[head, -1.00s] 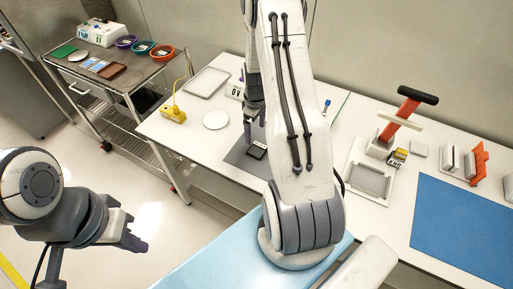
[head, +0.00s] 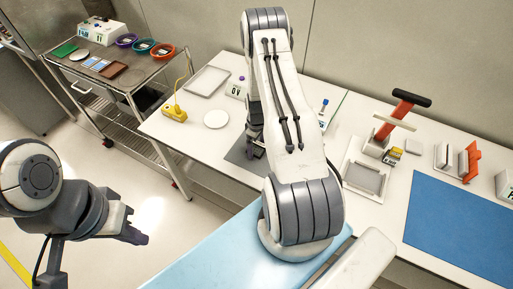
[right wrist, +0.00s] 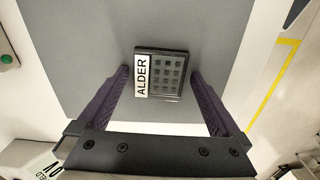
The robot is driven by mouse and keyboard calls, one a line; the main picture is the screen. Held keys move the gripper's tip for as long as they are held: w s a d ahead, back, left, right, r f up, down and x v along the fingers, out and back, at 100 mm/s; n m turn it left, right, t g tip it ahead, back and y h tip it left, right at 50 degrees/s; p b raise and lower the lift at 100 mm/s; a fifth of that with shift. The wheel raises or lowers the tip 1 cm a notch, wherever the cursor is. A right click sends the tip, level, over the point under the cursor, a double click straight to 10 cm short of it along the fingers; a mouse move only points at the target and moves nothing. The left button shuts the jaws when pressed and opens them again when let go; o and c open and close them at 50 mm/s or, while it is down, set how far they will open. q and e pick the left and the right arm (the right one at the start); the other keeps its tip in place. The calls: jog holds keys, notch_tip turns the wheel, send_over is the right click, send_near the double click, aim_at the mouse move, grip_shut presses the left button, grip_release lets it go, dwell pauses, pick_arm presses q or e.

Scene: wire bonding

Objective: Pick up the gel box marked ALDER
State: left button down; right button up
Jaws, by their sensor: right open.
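The gel box (right wrist: 170,75) is a small dark square case with a grid of little cells and a white label reading ALDER. It lies on a grey mat (right wrist: 75,55) in the right wrist view. My right gripper (right wrist: 160,73) is open, with one purple finger on each side of the box in that view. Whether the fingers touch the box cannot be told. In the head view my right gripper (head: 254,148) is low over the grey mat (head: 238,157) and mostly hides the box. My left gripper (head: 137,237) hangs over the floor at the left, away from the table.
A white disc (head: 216,119), a yellow device (head: 175,114) and a tray (head: 208,81) are left of the mat. A fixture with an orange lever (head: 400,112) and a blue mat (head: 460,225) are to the right. A steel cart (head: 115,75) stands apart at left.

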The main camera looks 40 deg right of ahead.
jog(key=c, duration=1.2)
jog(key=shift+r, duration=0.15)
